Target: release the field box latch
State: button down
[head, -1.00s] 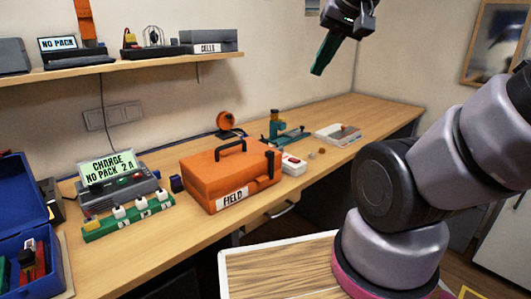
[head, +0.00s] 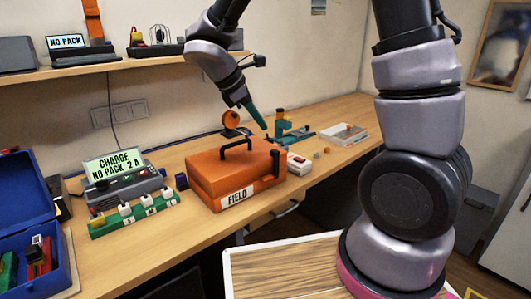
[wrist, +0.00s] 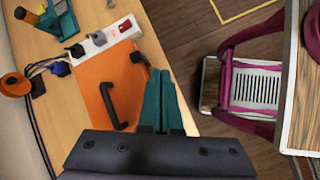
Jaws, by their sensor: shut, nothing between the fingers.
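The orange field box (head: 225,176) sits closed on the workbench, with a black handle (head: 236,147) on its lid and a white FIELD label on its front. A dark latch (head: 276,163) shows on the box's right side; it also shows in the wrist view (wrist: 138,58) near the box's edge. My gripper (head: 261,122) is shut and empty, its green fingers pointing down above the right rear of the box. In the wrist view my gripper (wrist: 163,75) reaches past the box's edge, its tips close to the latch in the picture. I cannot tell whether they touch.
A white power strip (head: 299,163) lies just right of the box. The charger (head: 125,180) and a blue open case (head: 25,210) are left. A shelf (head: 60,71) runs above.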

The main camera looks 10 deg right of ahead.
jog(key=w+a+f+n+t+h, duration=0.1)
jog(key=a+f+n+t, duration=0.1)
jog(key=a+f+n, duration=0.4)
jog(key=shift+w+a+h, duration=0.3)
jog(key=shift+a, duration=0.1)
jog(key=shift+f, duration=0.1)
send_near(273, 156)
jog(key=x, duration=0.5)
jog(key=shift+s+a+f, duration=0.15)
jog(key=shift+a+f, duration=0.2)
jog(key=shift+f, duration=0.1)
jog(key=shift+w+d, duration=0.35)
jog(key=shift+d, duration=0.15)
jog(key=shift+d, duration=0.1)
